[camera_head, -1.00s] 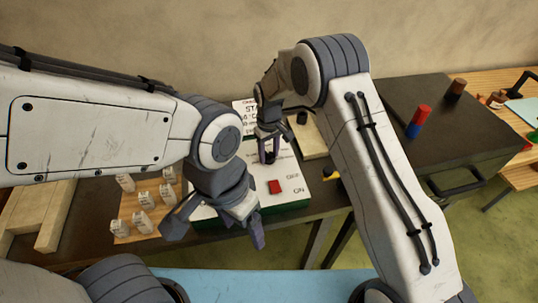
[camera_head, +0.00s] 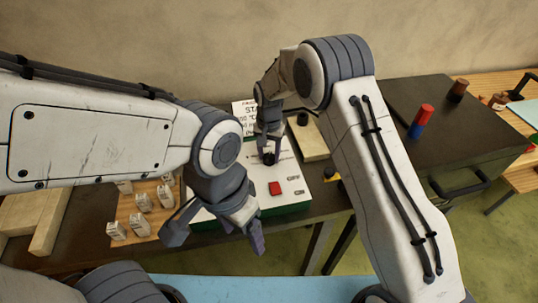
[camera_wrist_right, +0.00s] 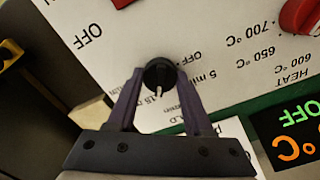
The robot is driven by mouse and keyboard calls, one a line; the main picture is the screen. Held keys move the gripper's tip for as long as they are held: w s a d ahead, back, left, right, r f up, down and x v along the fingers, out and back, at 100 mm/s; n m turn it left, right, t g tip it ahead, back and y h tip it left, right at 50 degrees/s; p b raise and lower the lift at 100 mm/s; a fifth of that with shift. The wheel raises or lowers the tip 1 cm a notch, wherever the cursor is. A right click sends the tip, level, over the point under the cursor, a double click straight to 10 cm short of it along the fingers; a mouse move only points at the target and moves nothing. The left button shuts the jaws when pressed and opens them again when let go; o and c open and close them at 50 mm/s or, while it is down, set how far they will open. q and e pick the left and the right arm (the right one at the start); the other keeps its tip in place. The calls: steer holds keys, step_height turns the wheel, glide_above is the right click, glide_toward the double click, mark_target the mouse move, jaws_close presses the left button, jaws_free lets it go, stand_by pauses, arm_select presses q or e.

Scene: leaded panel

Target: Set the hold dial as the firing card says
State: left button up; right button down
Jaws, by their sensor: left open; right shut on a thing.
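The black hold dial (camera_wrist_right: 158,72) sits on the white panel (camera_wrist_right: 110,45) of the kiln controller, with its white pointer aimed down in the right wrist view, close to the 15 min print. Finger and dial cover part of the markings. My right gripper (camera_head: 268,150) is shut on this dial, one finger on each side, as the wrist view also shows (camera_wrist_right: 158,85). A white printed sheet (camera_head: 242,108), likely the firing card, stands behind; its text is partly hidden and too small to read. My left gripper (camera_head: 213,238) is open and empty, in front of the panel.
A red switch (camera_head: 275,188) sits on the panel near OFF and ON prints. A red knob (camera_wrist_right: 299,14) has temperature marks beside it. Several small pale pieces stand on a wooden board (camera_head: 127,206) at left. A dark cabinet (camera_head: 470,125) stands at right.

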mark_target(269, 154)
steer(key=shift+r+m, duration=0.1)
steer(key=shift+m, duration=1.1)
steer(key=shift+w, duration=0.1)
steer(key=shift+c, duration=1.5)
jaws_free()
step_height(269, 154, up, 9)
steer(key=shift+r+b, duration=0.1)
steer(key=shift+b, duration=1.05)
steer(key=shift+r, duration=0.6)
